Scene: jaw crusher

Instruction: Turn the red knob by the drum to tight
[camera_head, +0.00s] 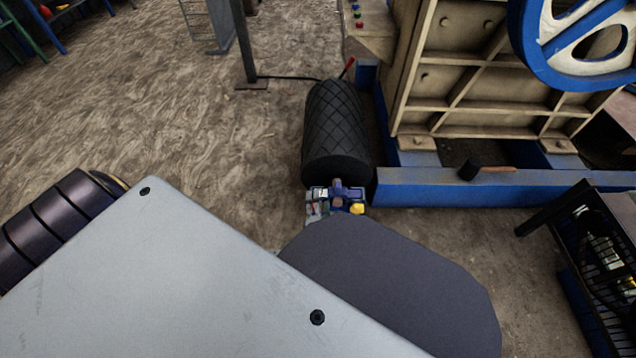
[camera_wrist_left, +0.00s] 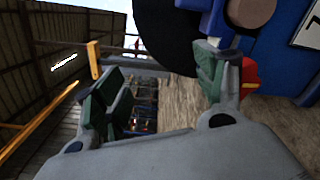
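The black drum (camera_head: 338,125), with a diamond-patterned surface, lies beside the blue machine frame in the head view. At its near end is a small blue fitting (camera_head: 352,192) with a brownish round part. In the left wrist view the blue fitting (camera_wrist_left: 212,22) is at the top, and a red part (camera_wrist_left: 250,72), probably the red knob, shows partly hidden behind the right-hand finger. My left gripper (camera_wrist_left: 162,85) is open, its green-padded fingers wide apart with nothing between them. In the head view my own arm mostly hides it. My right gripper is not in view.
The crusher's blue base beam (camera_head: 450,190) runs right of the drum, with a black-headed hammer (camera_head: 470,169) on it. A dark rack (camera_head: 590,235) stands at the right. A grey post (camera_head: 243,45) stands behind left. The floor left of the drum is clear.

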